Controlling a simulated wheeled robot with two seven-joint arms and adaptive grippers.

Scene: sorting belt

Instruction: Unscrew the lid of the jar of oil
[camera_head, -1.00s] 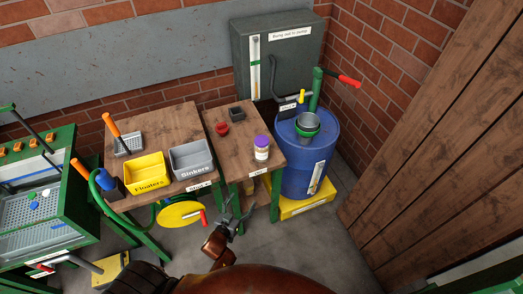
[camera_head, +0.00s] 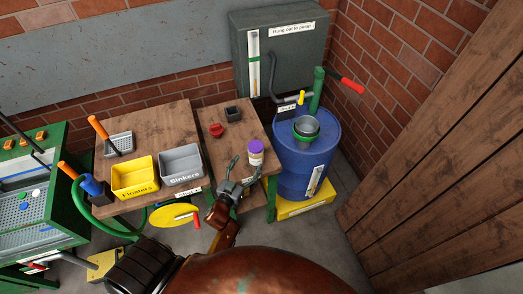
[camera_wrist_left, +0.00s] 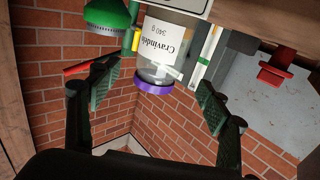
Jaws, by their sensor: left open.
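The jar (camera_head: 255,158) is clear with a white label and stands upright near the front right of the small wooden table. Its purple lid (camera_head: 255,146) is on. My left gripper (camera_head: 243,170) is open and empty, just in front and left of the jar at the table's front edge. In the left wrist view the scene is upside down. The jar (camera_wrist_left: 164,42) and its lid (camera_wrist_left: 153,87) appear between the two spread fingers, beyond them; I see no contact. My right gripper is in neither view.
A red object (camera_head: 217,130) and a dark square container (camera_head: 233,114) sit farther back on the same table. A blue drum (camera_head: 313,170) with a crank stands right. Yellow (camera_head: 135,188) and grey (camera_head: 181,178) bins stand on the left table.

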